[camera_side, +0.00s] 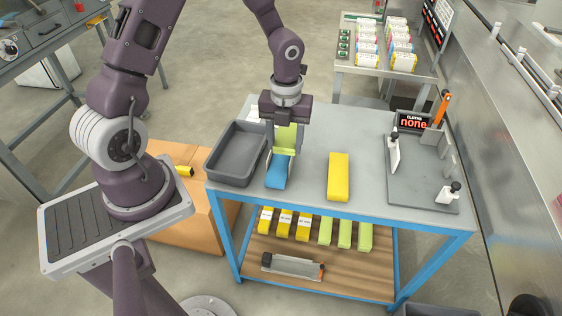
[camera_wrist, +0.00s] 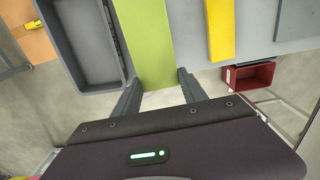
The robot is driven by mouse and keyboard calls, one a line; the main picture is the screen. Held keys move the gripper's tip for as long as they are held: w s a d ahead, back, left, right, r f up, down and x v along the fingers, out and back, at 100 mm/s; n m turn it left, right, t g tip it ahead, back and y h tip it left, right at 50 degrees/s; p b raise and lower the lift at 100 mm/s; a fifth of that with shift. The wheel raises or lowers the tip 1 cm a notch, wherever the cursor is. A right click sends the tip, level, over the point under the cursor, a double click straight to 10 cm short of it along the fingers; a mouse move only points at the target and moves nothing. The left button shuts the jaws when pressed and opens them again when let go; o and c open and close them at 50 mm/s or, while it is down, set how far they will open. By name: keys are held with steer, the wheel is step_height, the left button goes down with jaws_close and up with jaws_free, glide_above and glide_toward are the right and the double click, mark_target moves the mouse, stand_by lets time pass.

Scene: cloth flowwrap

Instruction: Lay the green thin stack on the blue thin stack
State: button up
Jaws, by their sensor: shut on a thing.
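The green thin stack (camera_side: 286,138) is held in my gripper (camera_side: 286,122), with a jaw on either side of it. In the wrist view the green stack (camera_wrist: 144,40) runs up from between the fingers (camera_wrist: 158,80). The blue thin stack (camera_side: 277,174) lies on the grey table just right of the tray. The green stack covers its far part in the side view. I cannot tell whether the two touch. The blue stack does not show in the wrist view, hidden behind the green one.
A grey tray (camera_side: 239,178) stands close on the left, and a yellow stack (camera_side: 338,176) lies to the right. A grey fixture plate (camera_side: 415,185) with clamps and a display reading "none" is at the right end. Several yellow and green stacks lie on the lower shelf (camera_side: 335,270).

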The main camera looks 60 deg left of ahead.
mark_target(275, 179)
steer(key=f, duration=0.3)
steer(key=s+f, duration=0.1)
steer(key=f, duration=0.2)
steer(key=s+f, duration=0.1)
steer(key=f, duration=0.2)
steer(key=shift+s+a+f, duration=0.25)
steer(key=shift+a+f, duration=0.05)
steer(key=shift+a, duration=0.1)
steer(key=o, duration=1.3)
steer(key=shift+f, duration=0.15)
